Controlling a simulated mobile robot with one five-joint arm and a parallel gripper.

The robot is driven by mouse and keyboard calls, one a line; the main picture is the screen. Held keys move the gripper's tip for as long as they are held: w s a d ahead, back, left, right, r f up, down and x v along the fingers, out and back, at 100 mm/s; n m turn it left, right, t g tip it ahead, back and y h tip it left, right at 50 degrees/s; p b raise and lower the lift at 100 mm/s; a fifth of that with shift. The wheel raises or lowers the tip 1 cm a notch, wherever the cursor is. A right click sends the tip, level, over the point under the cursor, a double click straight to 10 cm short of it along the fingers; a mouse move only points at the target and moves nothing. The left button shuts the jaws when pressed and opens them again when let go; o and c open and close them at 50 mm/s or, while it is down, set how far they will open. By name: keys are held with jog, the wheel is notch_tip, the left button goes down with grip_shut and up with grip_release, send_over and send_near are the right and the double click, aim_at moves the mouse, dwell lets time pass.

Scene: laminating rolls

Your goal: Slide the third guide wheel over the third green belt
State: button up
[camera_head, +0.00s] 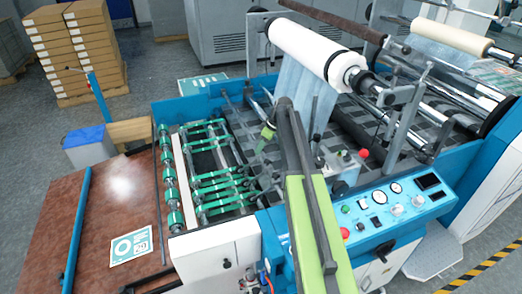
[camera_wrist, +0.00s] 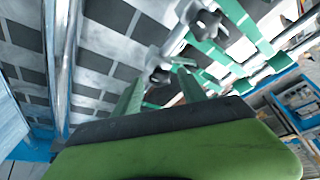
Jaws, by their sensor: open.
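Several green belts (camera_head: 215,183) run across the feed section of the laminating machine, left of my arm in the head view. Green belts also show at the upper right of the wrist view (camera_wrist: 258,35). My gripper (camera_head: 267,134) is over the machine, to the right of the belts. In the wrist view my gripper (camera_wrist: 160,82) has its two green fingers apart, with a dark wheel holder with a grey knob (camera_wrist: 158,68) just beyond the fingertips. A second knobbed holder (camera_wrist: 205,24) is farther up. I cannot tell which is the third guide wheel or whether the fingers straddle it.
A bar of green rollers (camera_head: 170,182) lines the machine's left edge. A white film roll (camera_head: 312,50) hangs above at the back. The control panel (camera_head: 385,208) is right of my arm. A brown table (camera_head: 105,225) stands at the left.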

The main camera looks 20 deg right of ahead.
grip_shut()
dwell(1.4)
